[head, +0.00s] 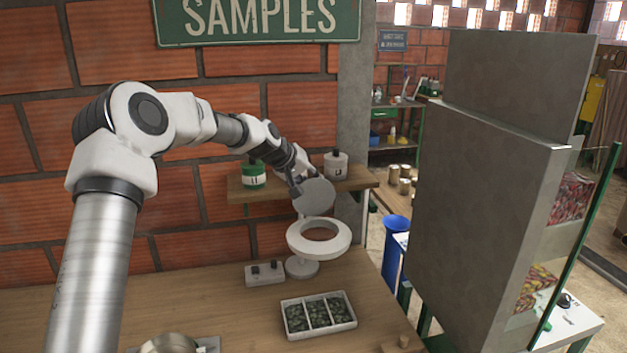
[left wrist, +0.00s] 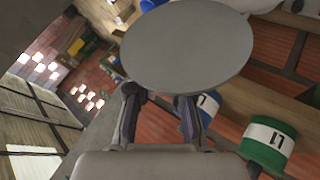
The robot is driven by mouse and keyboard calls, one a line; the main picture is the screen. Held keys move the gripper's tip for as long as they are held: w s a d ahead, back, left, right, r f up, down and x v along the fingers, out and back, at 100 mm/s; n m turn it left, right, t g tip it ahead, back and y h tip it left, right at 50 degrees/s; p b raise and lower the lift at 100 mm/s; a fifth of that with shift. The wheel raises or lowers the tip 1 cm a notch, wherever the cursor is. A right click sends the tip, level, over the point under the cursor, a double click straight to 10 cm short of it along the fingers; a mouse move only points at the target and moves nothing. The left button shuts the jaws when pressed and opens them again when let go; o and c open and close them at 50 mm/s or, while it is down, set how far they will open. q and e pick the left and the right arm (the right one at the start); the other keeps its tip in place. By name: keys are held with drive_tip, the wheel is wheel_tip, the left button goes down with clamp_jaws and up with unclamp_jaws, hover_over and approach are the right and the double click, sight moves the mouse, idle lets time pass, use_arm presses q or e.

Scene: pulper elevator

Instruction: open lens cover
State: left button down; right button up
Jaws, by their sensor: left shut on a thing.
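The lens cover (head: 313,197) is a flat grey disc. It stands raised and tilted above the back of the white ring of the magnifier lamp (head: 290,240), whose round opening is uncovered. My left gripper (head: 294,184) is at the cover's upper left edge and is shut on it. In the left wrist view the cover (left wrist: 187,45) fills the top middle, just beyond the fingers (left wrist: 158,102). The exact contact is partly hidden behind the disc. The hinge is too small to make out. My right gripper is in neither view.
A sample tray (head: 319,333) with dark contents and a small box with knobs (head: 265,273) sit on the wooden bench. A tall grey panel (head: 480,210) stands at right.

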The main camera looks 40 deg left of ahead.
use_arm(q)
drive_tip(key=c, duration=1.1)
unclamp_jaws()
drive_tip(key=shift+a+f, duration=0.15)
drive_tip(key=shift+f, duration=0.1)
drive_tip(key=shift+o, duration=0.2)
drive_tip(key=shift+w+a+f, duration=0.15)
drive_tip(key=shift+a, duration=0.15)
drive_tip(key=shift+s+d+r, duration=0.15)
drive_tip(key=shift+s+r, duration=0.05)
drive_tip(key=shift+r, duration=0.1)
drive_tip(key=v, duration=1.1)
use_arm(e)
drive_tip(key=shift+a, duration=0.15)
use_arm(q)
drive_tip(key=shift+a, duration=0.2)
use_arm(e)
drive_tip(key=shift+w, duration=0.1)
use_arm(q)
drive_tip(key=shift+s+r, duration=0.1)
drive_tip(key=shift+s, duration=0.05)
